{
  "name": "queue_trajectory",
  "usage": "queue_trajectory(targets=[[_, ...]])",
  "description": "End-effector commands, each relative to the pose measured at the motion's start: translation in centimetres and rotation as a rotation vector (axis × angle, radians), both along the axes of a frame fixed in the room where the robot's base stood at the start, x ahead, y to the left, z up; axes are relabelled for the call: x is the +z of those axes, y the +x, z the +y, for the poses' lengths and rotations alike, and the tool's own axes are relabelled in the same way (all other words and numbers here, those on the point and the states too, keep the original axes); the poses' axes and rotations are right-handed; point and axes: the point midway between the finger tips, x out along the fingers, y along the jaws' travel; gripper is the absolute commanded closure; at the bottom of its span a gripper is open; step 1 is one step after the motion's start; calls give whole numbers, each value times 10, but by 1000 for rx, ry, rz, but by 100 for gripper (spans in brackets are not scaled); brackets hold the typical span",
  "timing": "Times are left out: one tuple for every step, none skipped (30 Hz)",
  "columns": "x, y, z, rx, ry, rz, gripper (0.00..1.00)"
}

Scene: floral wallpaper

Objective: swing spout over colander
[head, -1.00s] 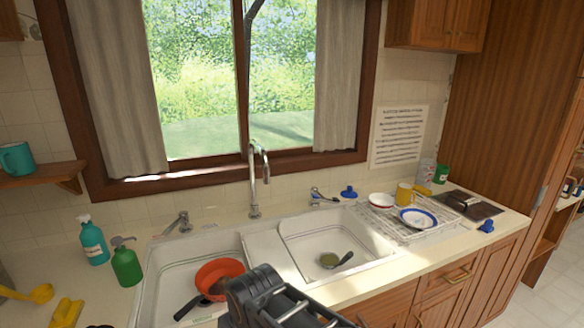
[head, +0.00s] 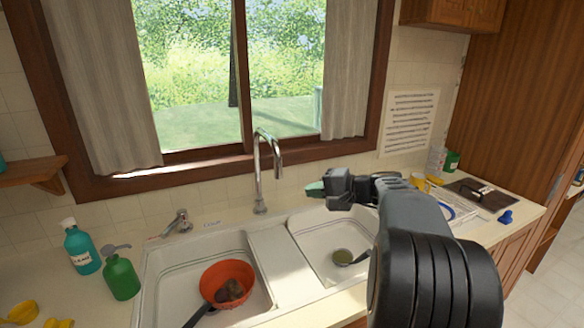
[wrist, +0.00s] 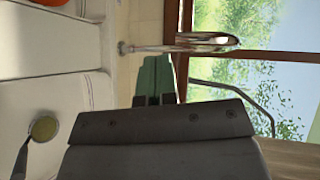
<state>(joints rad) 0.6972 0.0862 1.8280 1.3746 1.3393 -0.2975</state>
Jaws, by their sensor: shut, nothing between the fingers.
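The chrome spout (head: 268,160) rises behind the sink divider and arches over. Its tip hangs on the right side of its post, above the divider area. It also shows sideways in the wrist view (wrist: 195,44). The red colander (head: 227,279) sits in the left basin with a brown item in it; only its edge shows in the wrist view (wrist: 45,3). My gripper (head: 312,189) is shut and empty, to the right of the spout and apart from it in the head view. Its green fingers (wrist: 157,68) point toward the faucet in the wrist view.
The right basin (head: 318,225) holds a ladle (head: 345,257). A tap handle (head: 179,221) stands left of the spout. Teal (head: 82,248) and green (head: 121,273) bottles stand at left. The window is behind.

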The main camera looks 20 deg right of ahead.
Motion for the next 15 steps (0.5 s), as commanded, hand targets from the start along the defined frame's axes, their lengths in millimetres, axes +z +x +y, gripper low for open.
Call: queue_trajectory(targets=[[6,4,-22,-38,44,-45,100],[11,6,-32,-55,66,-75,100],[17,8,-45,-77,90,-110,100],[20,9,-52,-88,106,-131,100],[23,9,-58,-99,119,-150,100],[27,10,-65,-110,133,-170,100],[29,12,-68,-117,140,-184,100],[31,13,-70,-122,145,-193,100],[33,16,-71,-125,152,-203,100],[33,19,-71,-126,154,-206,100],[34,22,-69,-127,156,-208,100],[35,26,-66,-128,157,-210,100],[35,31,-63,-127,157,-210,100],[35,35,-60,-126,157,-210,100],[36,41,-56,-126,157,-208,100]])
